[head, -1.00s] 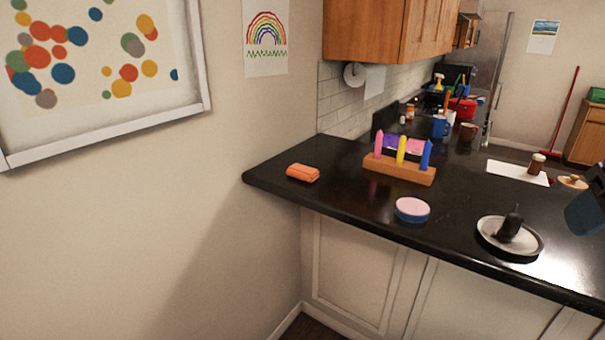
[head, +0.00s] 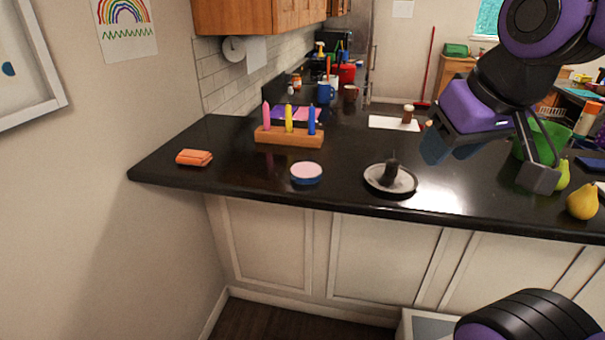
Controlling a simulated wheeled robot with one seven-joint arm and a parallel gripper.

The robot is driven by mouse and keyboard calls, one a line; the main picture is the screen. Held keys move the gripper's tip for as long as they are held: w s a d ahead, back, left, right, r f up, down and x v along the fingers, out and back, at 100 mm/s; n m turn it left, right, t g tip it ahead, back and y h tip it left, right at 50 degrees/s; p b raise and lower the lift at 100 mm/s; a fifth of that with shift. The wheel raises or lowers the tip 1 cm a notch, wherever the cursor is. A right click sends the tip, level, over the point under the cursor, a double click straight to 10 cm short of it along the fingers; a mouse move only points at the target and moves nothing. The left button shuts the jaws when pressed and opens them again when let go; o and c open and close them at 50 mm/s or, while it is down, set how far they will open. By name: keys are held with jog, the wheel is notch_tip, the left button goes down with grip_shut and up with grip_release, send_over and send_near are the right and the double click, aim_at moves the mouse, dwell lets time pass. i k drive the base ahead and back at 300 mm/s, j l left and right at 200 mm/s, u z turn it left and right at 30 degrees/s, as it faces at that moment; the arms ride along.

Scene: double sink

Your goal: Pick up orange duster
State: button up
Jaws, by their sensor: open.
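The orange duster (head: 194,157) is a small orange block-like item lying on the black countertop (head: 235,195), near its left end in the head view. My gripper (head: 488,165) hangs over the right part of the counter, well to the right of the duster. Its two fingers are spread apart, and I see nothing held between them. Nothing hides the duster.
A wooden holder (head: 289,137) with pink, yellow and blue candle-like pieces stands right of the duster. A round pink-and-blue item (head: 306,173) and a plate (head: 371,185) with a dark object sit nearer the front edge. Pears (head: 583,202) and a green bowl (head: 554,130) are at right.

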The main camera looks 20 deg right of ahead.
aim_at(188, 157)
jog(key=i+u, duration=0.4)
jog(key=i+l+u, duration=0.4)
jog(key=i, duration=0.15)
jog(key=j, duration=0.1)
